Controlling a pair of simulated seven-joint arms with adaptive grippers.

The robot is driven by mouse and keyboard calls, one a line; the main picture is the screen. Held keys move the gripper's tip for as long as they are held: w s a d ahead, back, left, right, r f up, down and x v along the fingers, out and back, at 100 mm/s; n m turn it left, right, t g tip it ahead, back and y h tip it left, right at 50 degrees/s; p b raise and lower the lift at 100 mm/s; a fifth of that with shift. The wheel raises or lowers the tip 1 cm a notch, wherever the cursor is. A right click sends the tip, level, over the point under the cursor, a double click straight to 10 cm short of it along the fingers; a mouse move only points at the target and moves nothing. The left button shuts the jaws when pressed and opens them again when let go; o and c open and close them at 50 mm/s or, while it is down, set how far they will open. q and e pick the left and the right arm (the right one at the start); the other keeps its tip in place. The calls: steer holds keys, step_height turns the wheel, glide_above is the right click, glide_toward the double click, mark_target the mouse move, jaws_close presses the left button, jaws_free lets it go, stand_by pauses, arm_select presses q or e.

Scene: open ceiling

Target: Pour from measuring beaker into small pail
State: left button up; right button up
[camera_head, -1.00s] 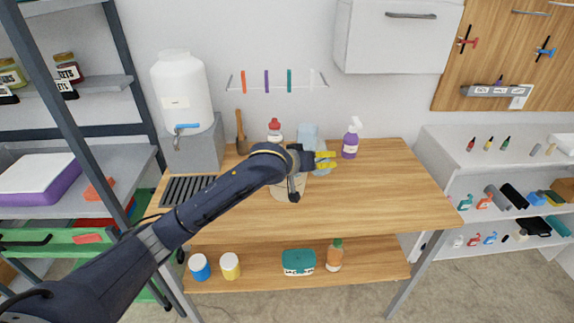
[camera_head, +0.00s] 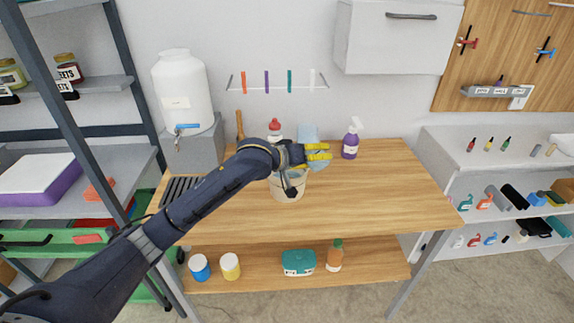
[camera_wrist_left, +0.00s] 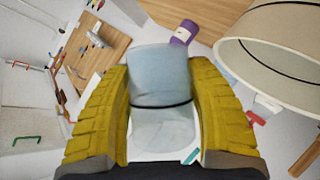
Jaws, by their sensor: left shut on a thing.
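My left gripper (camera_head: 318,152) reaches over the wooden table with its yellow fingers shut on the measuring beaker. The beaker is clear, bluish and see-through; in the left wrist view (camera_wrist_left: 160,85) it sits between both yellow fingers (camera_wrist_left: 163,110). A dark line crosses it there. The small pail (camera_head: 289,192) is beige and stands on the table below and in front of my left wrist, partly hidden by the arm. In the left wrist view the pail's wide open rim (camera_wrist_left: 290,50) is at the upper right, close beside the beaker. I cannot tell what the beaker contains. My right gripper is not in view.
A purple spray bottle (camera_head: 351,140) stands right of the gripper, and a red-capped bottle (camera_head: 274,131) stands behind the arm. A white water tank (camera_head: 183,95) is at the back left. The table's right half (camera_head: 390,185) is clear.

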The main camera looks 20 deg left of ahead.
arm_select(q)
steer(key=shift+f+n+h+b, duration=0.35)
steer(key=shift+n+h+b, duration=0.15)
steer(key=shift+n+h, duration=0.4)
steer(key=shift+c, duration=0.2)
stand_by(0.8)
steer(key=shift+r+n+h+b, duration=0.5)
steer(key=shift+n+b, duration=0.1)
steer(key=shift+b, duration=0.15)
stand_by(0.6)
steer(key=shift+a+f+n+t+h+b, duration=0.1)
steer(key=shift+f+n+t+h+b, duration=0.2)
steer(key=shift+n+b, duration=0.35)
stand_by(0.8)
steer(key=shift+w+a+r+n+h+b, duration=0.2)
steer(key=shift+a+r+n+h+b, duration=0.1)
steer(key=shift+a+n+b, duration=0.15)
steer(key=shift+w+a+r+n+h+b, duration=0.2)
steer(key=shift+a+r+b, duration=0.15)
steer(key=shift+a, duration=0.15)
stand_by(0.4)
steer(key=shift+a+f+n+t+h+b, duration=0.25)
steer(key=shift+n+t+b, duration=0.25)
steer(key=shift+n+b, duration=0.4)
stand_by(0.6)
